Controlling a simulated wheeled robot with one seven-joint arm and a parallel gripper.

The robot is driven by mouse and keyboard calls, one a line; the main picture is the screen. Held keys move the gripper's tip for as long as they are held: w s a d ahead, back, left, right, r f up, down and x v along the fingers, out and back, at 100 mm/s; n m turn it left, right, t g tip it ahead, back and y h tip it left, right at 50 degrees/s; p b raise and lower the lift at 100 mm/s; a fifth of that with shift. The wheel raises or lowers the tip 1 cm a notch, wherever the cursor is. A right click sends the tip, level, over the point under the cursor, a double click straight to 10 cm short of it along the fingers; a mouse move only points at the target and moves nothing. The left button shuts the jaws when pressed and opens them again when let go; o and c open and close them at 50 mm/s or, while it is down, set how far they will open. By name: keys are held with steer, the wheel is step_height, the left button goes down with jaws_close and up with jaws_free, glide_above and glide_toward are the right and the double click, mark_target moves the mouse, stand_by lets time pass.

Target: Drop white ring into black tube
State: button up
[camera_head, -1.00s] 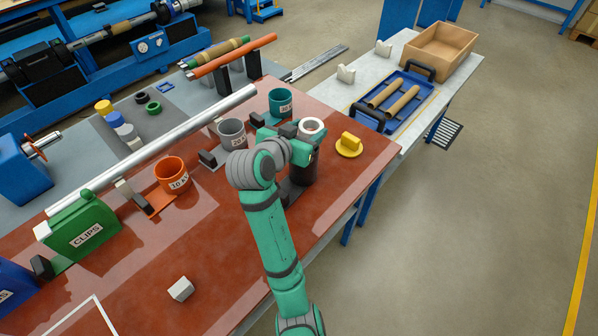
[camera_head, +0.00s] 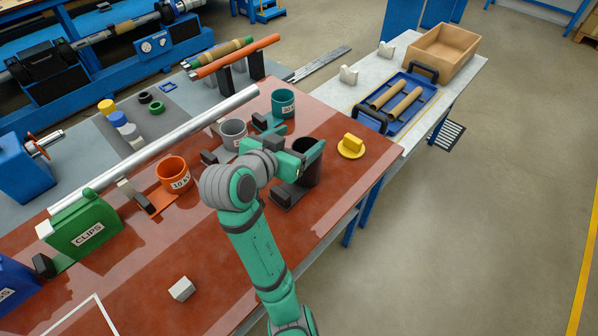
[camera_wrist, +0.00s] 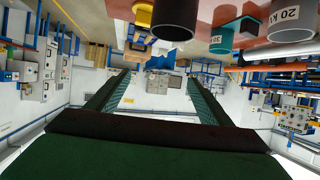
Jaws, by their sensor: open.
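The black tube (camera_head: 310,172) stands upright near the right end of the red-brown table, its open top facing up. It also shows at the top of the wrist view (camera_wrist: 173,20). My gripper (camera_head: 290,160) is beside the tube, on its left in the head view. In the wrist view my gripper (camera_wrist: 158,78) has its two fingers wide apart with nothing between them. The white ring is not visible in either current view. The inside of the tube is too dark to tell what it holds.
A yellow knobbed disc (camera_head: 351,148) lies right of the tube. Grey (camera_head: 233,134), teal (camera_head: 283,103) and orange (camera_head: 174,175) cups stand to the left, near a long silver bar (camera_head: 160,145). The front of the table is mostly clear.

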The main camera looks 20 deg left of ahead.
steer(key=v, duration=0.3)
steer(key=shift+s+r, duration=0.1)
steer(key=shift+s, duration=0.05)
steer(key=shift+d, duration=0.2)
steer(key=shift+a, duration=0.2)
